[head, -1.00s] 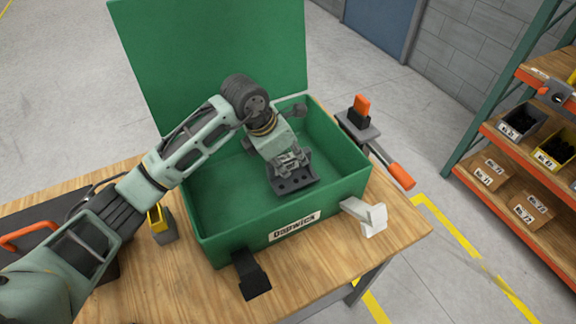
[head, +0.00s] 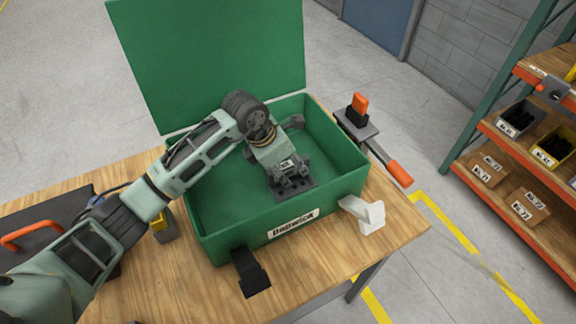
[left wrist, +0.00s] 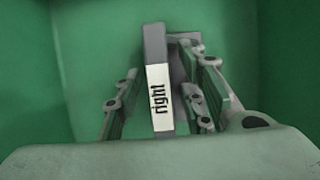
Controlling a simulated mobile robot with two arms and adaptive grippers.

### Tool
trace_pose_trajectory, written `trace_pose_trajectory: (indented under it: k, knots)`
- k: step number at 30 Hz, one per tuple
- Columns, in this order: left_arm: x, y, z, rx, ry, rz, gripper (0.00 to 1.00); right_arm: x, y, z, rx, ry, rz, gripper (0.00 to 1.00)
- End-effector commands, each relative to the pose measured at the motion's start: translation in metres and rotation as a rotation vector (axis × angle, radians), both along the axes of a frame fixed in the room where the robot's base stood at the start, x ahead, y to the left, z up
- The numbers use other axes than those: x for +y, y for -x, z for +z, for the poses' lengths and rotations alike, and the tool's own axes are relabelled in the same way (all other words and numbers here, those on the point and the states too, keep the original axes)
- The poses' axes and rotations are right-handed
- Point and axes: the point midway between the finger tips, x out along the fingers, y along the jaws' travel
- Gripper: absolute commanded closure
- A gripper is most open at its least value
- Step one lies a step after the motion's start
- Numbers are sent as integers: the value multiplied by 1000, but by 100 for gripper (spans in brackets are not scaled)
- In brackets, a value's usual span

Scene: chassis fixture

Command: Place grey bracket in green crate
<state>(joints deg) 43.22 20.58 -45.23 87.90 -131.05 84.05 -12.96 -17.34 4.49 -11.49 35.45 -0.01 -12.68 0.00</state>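The green crate (head: 240,238) stands open on the wooden table, its lid raised at the back. My left gripper (head: 291,178) reaches down inside it, low over the right part of its floor. The dark grey bracket (head: 296,193) is at the fingertips, low inside the crate; the gripper hides part of it. In the left wrist view the bracket (left wrist: 153,45) lies between the two fingers and bears a white label reading "right". The fingers stand apart, with a visible gap to the left one; contact on the right is unclear. My right gripper is not in view.
A white bracket-like piece (head: 368,214) and a black piece (head: 250,270) are at the crate's front. An orange-handled clamp (head: 360,122) is at the right table edge. A yellow and grey item (head: 163,228) stands left of the crate. Shelves with bins are at far right.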

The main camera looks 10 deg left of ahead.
Motion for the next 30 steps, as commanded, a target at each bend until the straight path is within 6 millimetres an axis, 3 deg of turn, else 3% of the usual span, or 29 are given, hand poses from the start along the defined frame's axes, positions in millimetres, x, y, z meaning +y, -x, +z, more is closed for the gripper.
trace_pose_trajectory:
  k: [8,21,30]
  knots:
    - [4,1,11,-3,0,1,64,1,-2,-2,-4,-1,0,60]
    - [32,20,92,-5,0,1,64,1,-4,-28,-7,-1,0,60]
    - [38,26,113,0,0,1,64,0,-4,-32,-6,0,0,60]
